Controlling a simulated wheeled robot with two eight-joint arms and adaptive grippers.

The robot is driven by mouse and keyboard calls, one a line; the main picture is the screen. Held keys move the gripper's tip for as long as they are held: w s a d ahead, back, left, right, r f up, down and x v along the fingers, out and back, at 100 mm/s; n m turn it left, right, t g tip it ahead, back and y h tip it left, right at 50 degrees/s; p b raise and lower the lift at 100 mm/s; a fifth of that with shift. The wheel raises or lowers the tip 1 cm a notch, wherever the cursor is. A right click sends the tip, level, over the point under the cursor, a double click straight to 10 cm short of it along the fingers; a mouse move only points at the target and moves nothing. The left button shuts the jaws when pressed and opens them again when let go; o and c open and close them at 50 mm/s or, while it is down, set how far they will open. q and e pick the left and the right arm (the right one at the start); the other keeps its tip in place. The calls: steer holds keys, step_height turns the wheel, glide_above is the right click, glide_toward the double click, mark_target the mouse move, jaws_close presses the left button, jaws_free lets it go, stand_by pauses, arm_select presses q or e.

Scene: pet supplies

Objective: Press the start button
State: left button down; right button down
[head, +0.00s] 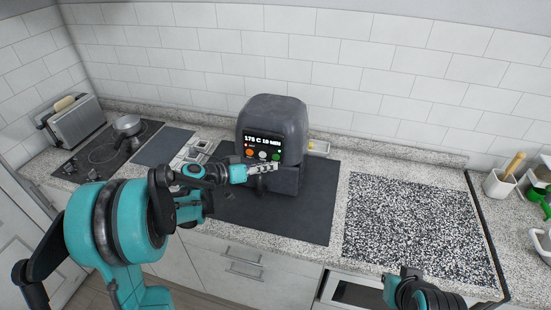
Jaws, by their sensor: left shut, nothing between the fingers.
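A dark grey rounded appliance (272,115) stands on the counter with a lit display (263,138) reading about 175 C 10 MIN. Below the text sit an orange button (250,153), a white button (262,155) and a green button (276,156). Any label on them is too small to read. My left gripper (274,168) is shut and empty, its fingertips just below the green button in the picture. I cannot tell whether they touch the front. My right gripper (410,272) shows only partly at the bottom edge, and its fingers are unclear.
The appliance stands on a dark mat (310,215). A speckled board (415,225) lies to the right, with a white cup (498,185) beyond it. A cooktop (100,152) with a pot (128,126) and a toaster (75,120) are at the left.

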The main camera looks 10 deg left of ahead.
arm_select(q)
steer(key=s, duration=0.4)
steer(key=shift+s, duration=0.15)
stand_by(0.6)
steer(key=s+d+f+n+g+y+b, duration=0.1)
steer(key=s+d+f+g+y+b, duration=0.1)
steer(key=s, duration=0.4)
steer(key=s+d+f+n+g+y+b, duration=0.1)
steer(key=s+d+f+y, duration=0.15)
steer(key=s, duration=0.25)
steer(key=s+a+f+y+b, duration=0.1)
steer(key=s+a+y, duration=0.1)
steer(key=s, duration=0.4)
steer(key=s+a+f+n+y+b, duration=0.1)
steer(key=s+a+f+y, duration=0.1)
steer(key=s+y, duration=0.2)
steer(key=s, duration=0.2)
steer(key=shift+s+n+b, duration=0.3)
steer(key=shift+s, duration=0.05)
